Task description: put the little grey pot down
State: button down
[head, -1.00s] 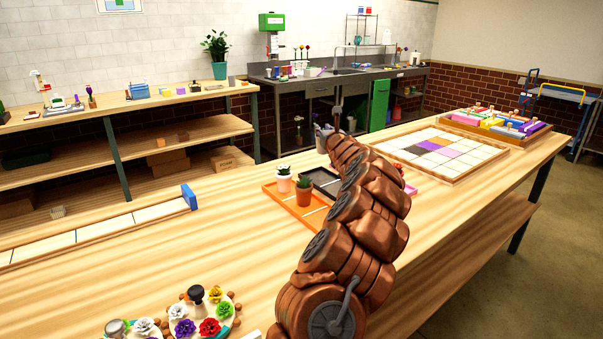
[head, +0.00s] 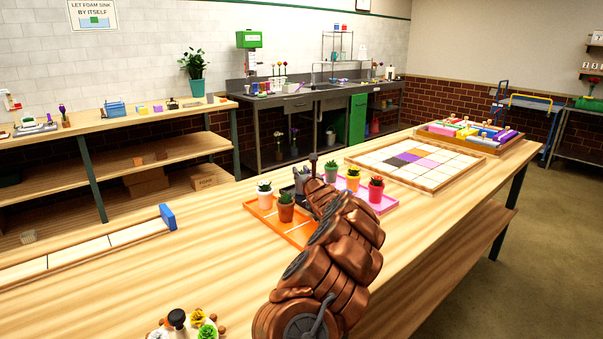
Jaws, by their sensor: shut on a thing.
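A greyish-green pot with a plant (head: 331,176) stands apart, just right of the gripper.
An orange tray (head: 262,213) left of my gripper holds a pale pot (head: 265,197) and a terracotta pot (head: 286,212). A pink tray (head: 386,204) on the right bears an orange pot (head: 353,183) and a red pot (head: 376,193).

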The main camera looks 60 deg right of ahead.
dwell(0.3)
jog(key=c, duration=0.9)
grip_release()
jog(key=shift+r, duration=0.1)
jog(key=shift+s, duration=0.1)
